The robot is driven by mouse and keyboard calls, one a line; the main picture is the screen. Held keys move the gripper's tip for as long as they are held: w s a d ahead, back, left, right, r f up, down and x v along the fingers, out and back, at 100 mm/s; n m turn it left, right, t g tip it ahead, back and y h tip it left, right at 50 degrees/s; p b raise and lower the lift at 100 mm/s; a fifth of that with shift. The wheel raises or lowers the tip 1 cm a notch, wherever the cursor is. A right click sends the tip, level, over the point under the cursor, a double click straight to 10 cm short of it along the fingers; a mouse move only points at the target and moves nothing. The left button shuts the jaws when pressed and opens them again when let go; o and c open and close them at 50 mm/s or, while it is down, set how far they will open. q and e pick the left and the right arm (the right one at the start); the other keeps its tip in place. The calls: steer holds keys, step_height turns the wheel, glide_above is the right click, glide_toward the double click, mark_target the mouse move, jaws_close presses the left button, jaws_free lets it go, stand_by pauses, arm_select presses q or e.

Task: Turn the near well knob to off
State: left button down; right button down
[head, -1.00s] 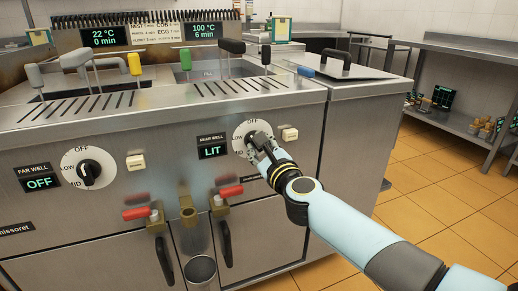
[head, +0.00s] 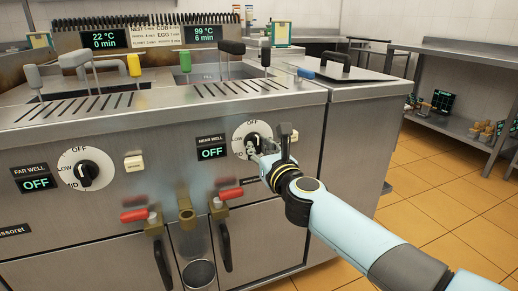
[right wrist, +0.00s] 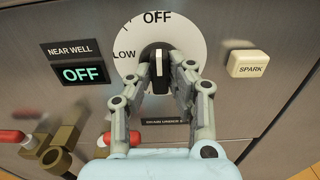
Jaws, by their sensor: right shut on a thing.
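The near well knob (right wrist: 159,80) is black on a white round dial (right wrist: 190,35). In the right wrist view it stands upright, its white mark toward the word OFF at the top of the dial. The near well display (head: 211,152) reads OFF, and so it does in the right wrist view (right wrist: 83,74). My right gripper (head: 257,147) is at the knob, and in the right wrist view its fingers (right wrist: 161,70) are shut on the knob from both sides. In the head view the gripper partly hides the knob. My left gripper is not in view.
A cream spark button (right wrist: 248,64) sits right of the dial. Red-handled valves (head: 230,193) stick out below left. The far well knob (head: 88,173) is further left, its display (head: 38,184) reading OFF. The tiled floor (head: 420,190) at the right is open.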

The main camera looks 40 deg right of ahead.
steer(key=shift+f, duration=0.2)
steer(key=c, duration=1.2)
jaws_free()
steer(key=shift+r, duration=0.1)
steer(key=shift+c, duration=0.2)
steer(key=v, duration=1.2)
